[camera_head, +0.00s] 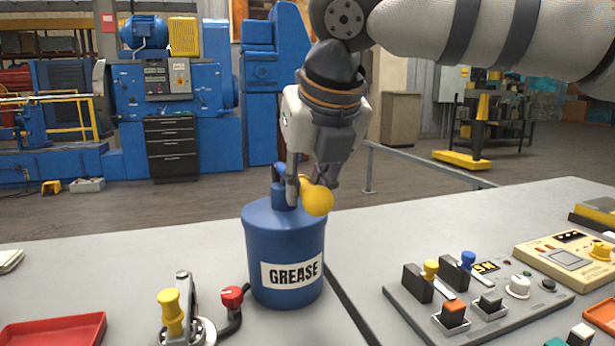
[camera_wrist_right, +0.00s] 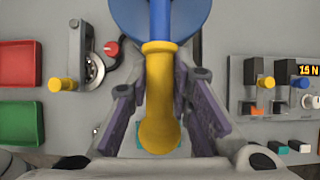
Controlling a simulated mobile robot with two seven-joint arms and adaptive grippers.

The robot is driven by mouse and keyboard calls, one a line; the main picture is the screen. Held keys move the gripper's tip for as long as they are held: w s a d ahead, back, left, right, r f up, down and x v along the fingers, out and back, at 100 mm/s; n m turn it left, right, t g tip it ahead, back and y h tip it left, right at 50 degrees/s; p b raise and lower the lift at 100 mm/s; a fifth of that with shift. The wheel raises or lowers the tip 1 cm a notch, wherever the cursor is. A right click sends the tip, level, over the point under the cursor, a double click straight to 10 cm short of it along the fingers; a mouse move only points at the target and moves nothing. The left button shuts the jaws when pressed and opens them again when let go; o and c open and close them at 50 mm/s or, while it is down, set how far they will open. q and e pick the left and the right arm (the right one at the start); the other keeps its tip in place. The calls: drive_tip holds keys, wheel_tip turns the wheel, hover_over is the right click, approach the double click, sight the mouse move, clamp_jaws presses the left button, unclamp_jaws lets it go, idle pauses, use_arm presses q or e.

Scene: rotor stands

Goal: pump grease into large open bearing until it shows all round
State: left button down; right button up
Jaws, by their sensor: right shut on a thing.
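A blue drum labelled GREASE (camera_head: 284,255) stands upright on the grey table in the head view. Its blue pump lever ends in a yellow grip (camera_head: 318,201), seen in the wrist view (camera_wrist_right: 160,110) pointing toward me from the drum's lid (camera_wrist_right: 190,12). My right gripper (camera_head: 312,183) is above and at the drum's lid, its purple-padded fingers (camera_wrist_right: 162,105) on either side of the yellow grip, shut on it. A round grey metal part (camera_wrist_right: 94,70), perhaps the bearing, sits left of the drum beside a red-tipped black hose (camera_wrist_right: 111,48). Grease on it cannot be made out. My left gripper is out of view.
A control panel (camera_head: 470,318) with switches and a small lit readout lies right of the drum, with a cream instrument (camera_head: 560,262) beyond it. A red tray (camera_head: 55,330) lies at front left, with a green tray (camera_wrist_right: 20,123) near it. Bare table lies behind the drum.

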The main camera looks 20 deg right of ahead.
drive_tip(key=shift+w+f, duration=0.1)
drive_tip(key=shift+f, duration=1.15)
drive_tip(key=shift+w+r, duration=0.1)
drive_tip(key=shift+r, duration=2.4)
drive_tip(key=o, duration=0.9)
drive_tip(key=shift+r, duration=0.1)
drive_tip(key=shift+o, duration=0.2)
drive_tip(key=shift+r, duration=3.35)
